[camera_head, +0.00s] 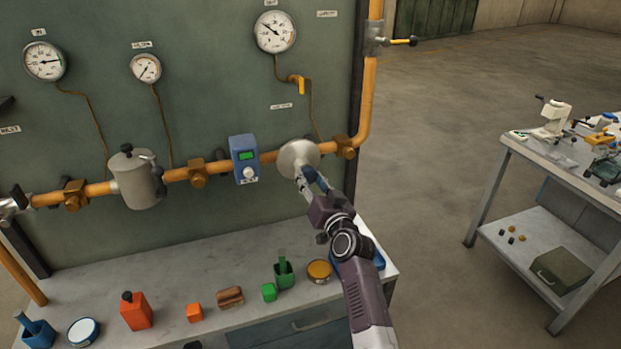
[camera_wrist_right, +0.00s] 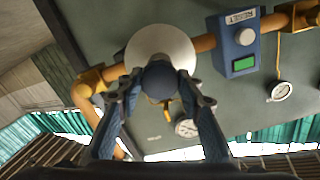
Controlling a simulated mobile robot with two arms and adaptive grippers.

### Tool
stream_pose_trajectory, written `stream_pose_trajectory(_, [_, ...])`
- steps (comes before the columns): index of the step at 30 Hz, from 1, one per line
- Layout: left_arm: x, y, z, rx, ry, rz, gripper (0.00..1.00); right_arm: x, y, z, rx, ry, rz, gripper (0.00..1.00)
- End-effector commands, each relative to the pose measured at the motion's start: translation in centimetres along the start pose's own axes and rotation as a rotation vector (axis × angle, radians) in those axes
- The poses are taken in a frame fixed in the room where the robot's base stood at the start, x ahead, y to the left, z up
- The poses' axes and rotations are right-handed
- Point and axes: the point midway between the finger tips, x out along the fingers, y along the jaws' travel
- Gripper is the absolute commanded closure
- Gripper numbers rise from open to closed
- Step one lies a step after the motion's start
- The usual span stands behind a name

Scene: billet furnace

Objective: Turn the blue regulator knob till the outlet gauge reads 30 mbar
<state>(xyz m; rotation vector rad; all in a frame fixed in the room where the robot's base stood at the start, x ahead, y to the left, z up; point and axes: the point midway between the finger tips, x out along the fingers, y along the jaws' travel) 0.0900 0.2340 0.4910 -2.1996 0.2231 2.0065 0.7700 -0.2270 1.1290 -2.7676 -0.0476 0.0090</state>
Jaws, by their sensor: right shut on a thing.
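The blue regulator knob (camera_wrist_right: 160,78) shows in the wrist view in front of the pale round regulator body (camera_wrist_right: 165,42). In the head view the regulator disc (camera_head: 298,157) sits on the orange pipe, and the knob is mostly hidden by my gripper. My right gripper (camera_head: 312,181) is shut on the knob, with one finger on each side in the wrist view. The gauge (camera_head: 275,32) above the regulator joins the pipe to its right by a thin line with a yellow valve handle. Its needle points to the upper left; its numbers are too small to read. My left gripper is out of view.
A blue box (camera_head: 244,158) with a green display sits on the pipe just left of the regulator. Two more gauges (camera_head: 44,61) (camera_head: 145,68) hang at left. The bench (camera_head: 165,338) below holds several small objects. Another table (camera_head: 550,150) stands at right, across clear floor.

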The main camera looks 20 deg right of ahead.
Motion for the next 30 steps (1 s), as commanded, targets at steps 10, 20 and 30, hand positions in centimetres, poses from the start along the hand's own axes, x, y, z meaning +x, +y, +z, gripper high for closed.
stream_pose_trajectory(10, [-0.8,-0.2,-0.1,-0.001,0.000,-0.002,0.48,0.0,-0.1,-0.1,0.319,0.000,0.000,0.90])
stream_pose_trajectory(20, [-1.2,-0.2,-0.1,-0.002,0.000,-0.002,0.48,0.0,0.0,-0.1,0.536,0.002,0.000,0.90])
stream_pose_trajectory(30, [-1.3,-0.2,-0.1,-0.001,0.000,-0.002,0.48,0.0,0.0,-0.1,0.624,0.002,0.001,0.90])
